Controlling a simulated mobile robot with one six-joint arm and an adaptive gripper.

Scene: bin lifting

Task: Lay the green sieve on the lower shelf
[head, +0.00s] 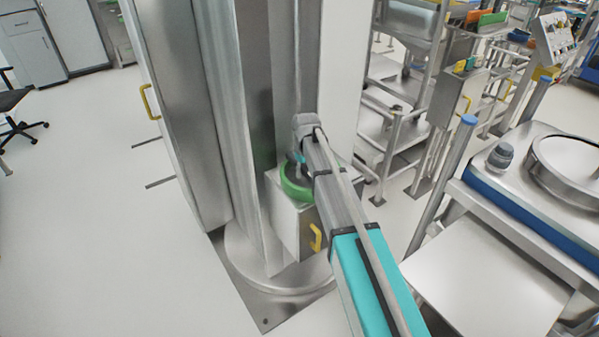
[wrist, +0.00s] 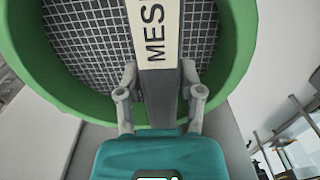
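The green sieve (head: 295,190) shows in the head view at the far end of my arm, at the top of a metal box; I cannot tell whether it rests there or is just above it. In the wrist view the green sieve (wrist: 236,62) fills the upper part, with grey mesh and a cream bar lettered "MES". My gripper (wrist: 159,72) has one finger on each side of this bar, the tips appearing to touch it. In the head view my gripper (head: 298,166) is partly hidden by my arm. A bare light lower shelf (head: 490,275) lies at the right, under a metal worktop.
The metal box (head: 286,228) has a yellow handle (head: 315,237) and stands against a tall steel column (head: 225,110) on a round base. The metal worktop (head: 515,178) bears a large round ring (head: 572,168). Railings and racks stand behind.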

